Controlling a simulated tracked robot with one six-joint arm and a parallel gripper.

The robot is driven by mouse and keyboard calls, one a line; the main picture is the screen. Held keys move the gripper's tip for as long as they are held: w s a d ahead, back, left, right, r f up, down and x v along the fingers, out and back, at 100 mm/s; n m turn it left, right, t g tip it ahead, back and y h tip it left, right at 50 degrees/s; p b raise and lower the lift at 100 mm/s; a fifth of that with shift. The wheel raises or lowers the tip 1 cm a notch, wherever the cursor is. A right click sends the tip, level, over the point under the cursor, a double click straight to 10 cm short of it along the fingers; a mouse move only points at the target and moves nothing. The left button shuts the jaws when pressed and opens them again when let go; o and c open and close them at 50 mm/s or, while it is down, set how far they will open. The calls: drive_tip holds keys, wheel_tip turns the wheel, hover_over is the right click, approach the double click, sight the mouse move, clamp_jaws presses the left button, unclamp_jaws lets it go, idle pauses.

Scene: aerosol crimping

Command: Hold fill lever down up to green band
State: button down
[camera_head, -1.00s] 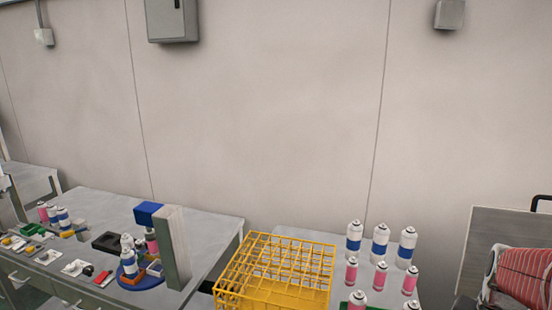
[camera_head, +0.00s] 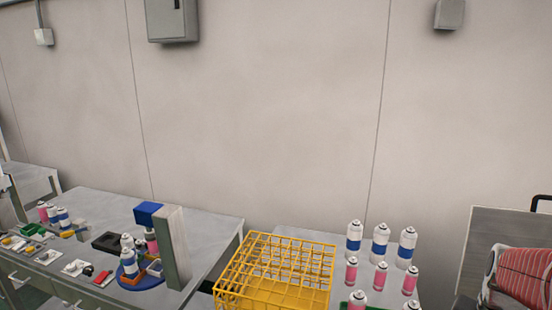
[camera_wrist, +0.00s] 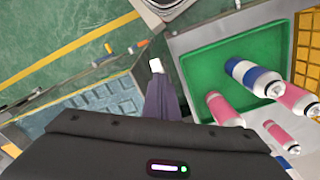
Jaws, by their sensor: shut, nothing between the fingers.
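My gripper (camera_wrist: 156,68) shows in the wrist view as dark fingers with a pale tip, shut with nothing held. It is not in the head view. I cannot make out the fill lever or the green band in either view. In the wrist view, my gripper is beside a green tray (camera_wrist: 205,62), with no contact visible.
Several blue-banded and pink cans (camera_head: 380,240) stand on the right table, beside a yellow wire crate (camera_head: 243,296). The left bench (camera_head: 105,208) holds small parts along its front.

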idle(0.3)
wheel_tip(320, 180, up, 12)
drive_tip(key=shift+s+f, duration=0.15)
drive_tip(key=shift+f, duration=0.1)
idle(0.7)
drive_tip(key=s+a+n+t, duration=0.2)
drive_tip(key=a+n, duration=0.2)
drive_tip(key=a, duration=0.7)
drive_tip(key=s+a+f+n+t, duration=0.1)
drive_tip(key=a+n, duration=0.4)
drive_tip(key=a, duration=0.7)
drive_tip(key=s+t, duration=0.1)
drive_tip(key=t, duration=0.1)
drive_tip(key=shift+a+t, duration=0.3)
